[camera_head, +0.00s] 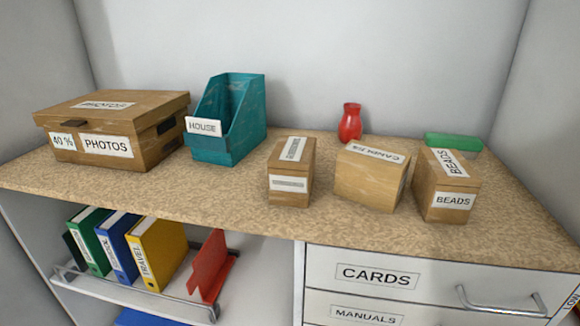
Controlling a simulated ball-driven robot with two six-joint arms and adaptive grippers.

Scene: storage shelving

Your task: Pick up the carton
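Several brown cartons stand on the speckled tan shelf top (225,190). A large lidded carton labelled PHOTOS (150,143) is at the left. A small narrow carton (292,172) with white labels stands near the middle front. A wider carton labelled CANDLES (365,187) sits just right of it, turned at an angle. A carton labelled BEADS (437,198) stands at the right. I cannot tell which one the task means. Neither of my grippers is in view.
A teal file holder labelled HOUSE (222,148), a red vase (350,123) and a green box (453,142) stand behind. Below are several binders (119,246), a red bookend (212,266) and a CARDS drawer (430,281) with a protruding handle. The front strip of the top is clear.

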